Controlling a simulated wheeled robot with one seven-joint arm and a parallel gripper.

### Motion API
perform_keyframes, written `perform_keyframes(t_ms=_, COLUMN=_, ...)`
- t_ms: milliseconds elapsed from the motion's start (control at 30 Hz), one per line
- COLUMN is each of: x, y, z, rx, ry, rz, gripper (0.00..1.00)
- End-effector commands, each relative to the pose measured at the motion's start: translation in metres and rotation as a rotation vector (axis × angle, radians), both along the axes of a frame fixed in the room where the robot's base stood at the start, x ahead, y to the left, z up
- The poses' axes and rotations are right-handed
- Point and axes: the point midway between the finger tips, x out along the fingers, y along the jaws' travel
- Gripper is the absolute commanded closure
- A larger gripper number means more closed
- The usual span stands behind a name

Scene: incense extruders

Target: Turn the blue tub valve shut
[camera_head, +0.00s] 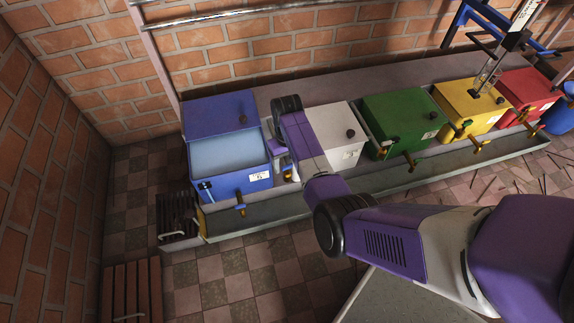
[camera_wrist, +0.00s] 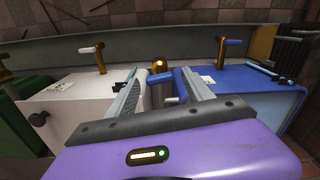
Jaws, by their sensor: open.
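The blue tub (camera_head: 232,182) stands at the left end of the row, its lid (camera_head: 218,114) raised and pale blue liquid inside. Its valve (camera_head: 240,208) sticks out low on the front, brass with a blue handle. In the wrist view the valve (camera_wrist: 225,46) is at the upper right, its handle pointing sideways across the brass stem. My gripper (camera_wrist: 158,88) is open, between the blue and white tubs, apart from the valve.
The white tub (camera_head: 338,128) with its own valve (camera_wrist: 97,55) stands close beside my gripper. Green (camera_head: 398,116), yellow (camera_head: 468,101) and red (camera_head: 527,85) tubs follow to the right. A long trough (camera_head: 400,188) runs under the valves. Checkered floor in front is mostly clear.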

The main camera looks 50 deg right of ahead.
Motion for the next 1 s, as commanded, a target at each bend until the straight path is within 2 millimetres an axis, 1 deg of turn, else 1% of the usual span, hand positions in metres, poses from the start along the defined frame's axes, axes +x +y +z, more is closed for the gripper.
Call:
perform_keyframes(t_ms=67, x=0.0003, y=-0.0001, z=-0.0035, rx=0.0, ry=0.0, rz=0.0, gripper=0.4)
perform_keyframes(t_ms=300, x=0.0002, y=-0.0002, z=-0.0036, rx=0.0, ry=-0.001, rz=0.0, gripper=0.4)
perform_keyframes(t_ms=333, x=0.0002, y=-0.0002, z=-0.0036, rx=0.0, ry=-0.001, rz=0.0, gripper=0.42)
perform_keyframes(t_ms=467, x=0.0002, y=-0.0002, z=-0.0036, rx=0.0, ry=-0.001, rz=0.0, gripper=0.68)
perform_keyframes(t_ms=500, x=0.0002, y=-0.0002, z=-0.0036, rx=0.0, ry=-0.001, rz=0.0, gripper=0.75)
perform_keyframes(t_ms=567, x=0.0002, y=-0.0002, z=-0.0036, rx=0.0, ry=-0.001, rz=0.0, gripper=0.87)
perform_keyframes(t_ms=600, x=0.0003, y=-0.0001, z=-0.0036, rx=0.0, ry=-0.001, rz=0.0, gripper=0.95)
perform_keyframes(t_ms=633, x=0.0003, y=-0.0001, z=-0.0036, rx=0.0, ry=-0.001, rz=0.0, gripper=1.0)
perform_keyframes(t_ms=767, x=0.0001, y=-0.0002, z=-0.0013, rx=0.001, ry=0.0, rz=-0.02, gripper=1.0)
perform_keyframes(t_ms=867, x=0.0001, y=-0.0003, z=0.0011, rx=0.001, ry=0.0, rz=-0.082, gripper=1.0)
perform_keyframes(t_ms=1000, x=0.0003, y=0.0, z=-0.0008, rx=0.001, ry=0.0, rz=-0.165, gripper=1.0)
